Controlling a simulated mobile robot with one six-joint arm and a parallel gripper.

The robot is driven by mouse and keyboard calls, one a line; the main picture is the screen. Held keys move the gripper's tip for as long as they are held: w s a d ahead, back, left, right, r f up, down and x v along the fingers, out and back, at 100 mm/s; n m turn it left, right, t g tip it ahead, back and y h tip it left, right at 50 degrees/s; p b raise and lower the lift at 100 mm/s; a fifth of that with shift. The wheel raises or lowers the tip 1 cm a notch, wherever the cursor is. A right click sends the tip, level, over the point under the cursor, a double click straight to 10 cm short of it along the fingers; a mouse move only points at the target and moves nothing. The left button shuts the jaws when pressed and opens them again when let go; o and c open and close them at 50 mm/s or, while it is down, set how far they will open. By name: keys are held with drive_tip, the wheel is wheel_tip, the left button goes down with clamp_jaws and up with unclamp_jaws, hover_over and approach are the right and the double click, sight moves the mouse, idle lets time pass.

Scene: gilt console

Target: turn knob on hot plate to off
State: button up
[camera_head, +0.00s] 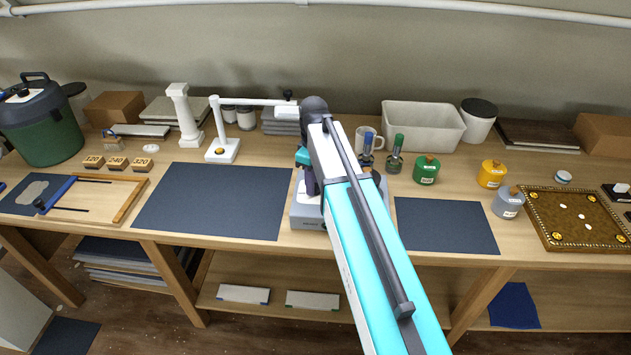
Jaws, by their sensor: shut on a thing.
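The hot plate (306,213) is a grey-white unit on the bench, just left of centre, largely covered by my arm. Its right side shows a little beyond the arm. My gripper (311,184) points down at the hot plate, and only a dark part of it shows at the left of my arm. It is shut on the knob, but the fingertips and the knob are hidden. The knob's setting cannot be seen.
Dark mats (215,200) lie left and right of the hot plate. A green pot (426,170), a grey pot (508,203) and a white bin (421,127) are to the right.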

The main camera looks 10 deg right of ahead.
drive_tip(key=shift+a+n, duration=0.15)
drive_tip(key=shift+n, duration=2.05)
drive_tip(key=o, duration=1.1)
drive_tip(key=shift+c, duration=0.2)
drive_tip(key=shift+r, duration=0.2)
drive_tip(key=shift+r, duration=0.45)
wheel_tip(320, 180, up, 13)
drive_tip(key=b, duration=0.2)
drive_tip(key=shift+f+b, duration=0.2)
drive_tip(key=shift+b, duration=0.15)
